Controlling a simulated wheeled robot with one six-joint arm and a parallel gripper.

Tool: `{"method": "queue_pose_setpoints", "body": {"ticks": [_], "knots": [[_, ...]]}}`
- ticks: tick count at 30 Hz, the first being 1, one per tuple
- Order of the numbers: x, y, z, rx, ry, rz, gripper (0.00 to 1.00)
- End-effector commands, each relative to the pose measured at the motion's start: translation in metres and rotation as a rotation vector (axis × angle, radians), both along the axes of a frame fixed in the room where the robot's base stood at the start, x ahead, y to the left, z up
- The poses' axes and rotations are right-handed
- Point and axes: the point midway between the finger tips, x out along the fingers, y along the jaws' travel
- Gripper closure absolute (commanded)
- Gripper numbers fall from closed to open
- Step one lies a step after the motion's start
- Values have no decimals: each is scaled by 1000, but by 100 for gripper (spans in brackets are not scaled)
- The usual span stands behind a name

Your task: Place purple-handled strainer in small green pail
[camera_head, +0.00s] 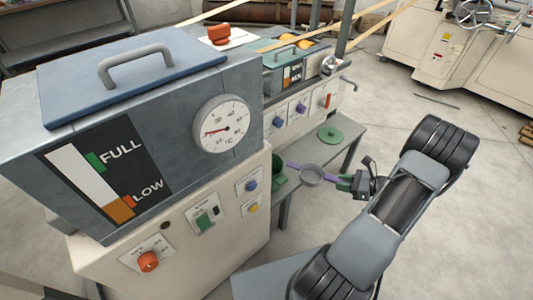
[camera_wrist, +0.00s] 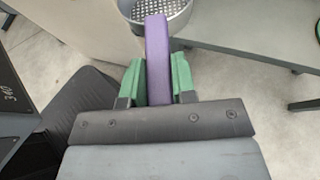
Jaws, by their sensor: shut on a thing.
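The strainer (camera_head: 312,174) has a round grey metal bowl and a purple handle (camera_head: 333,179). My gripper (camera_head: 346,184) is shut on the handle, its green finger pads on both sides of it in the wrist view (camera_wrist: 157,80). The perforated bowl (camera_wrist: 165,20) points away from my gripper at the top of that view. The small green pail (camera_head: 279,174) stands just left of the bowl in the head view, beside the beige cabinet. The bowl is held near the pail's right side; whether they touch I cannot tell. The pail is not clearly visible in the wrist view.
A grey bench (camera_head: 352,147) with a flat round green lid-like disc (camera_head: 330,135) stands behind the strainer. The beige cabinet (camera_head: 210,245) with a gauge and grey tank (camera_head: 150,110) fills the left. Open floor (camera_head: 470,220) lies to the right.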

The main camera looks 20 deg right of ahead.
Motion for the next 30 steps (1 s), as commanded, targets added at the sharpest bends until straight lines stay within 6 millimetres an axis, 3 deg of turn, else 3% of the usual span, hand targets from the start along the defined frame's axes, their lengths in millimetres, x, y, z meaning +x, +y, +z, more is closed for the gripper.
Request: {"method": "queue_pose_setpoints", "body": {"ticks": [5,18,24,30], "knots": [[18,20,-1,0,0,5,99],[98,107,-1,-1,-1,10,99],[118,127,-1,-1,-1,8,99],[123,133,-1,0,0,5,99]]}}
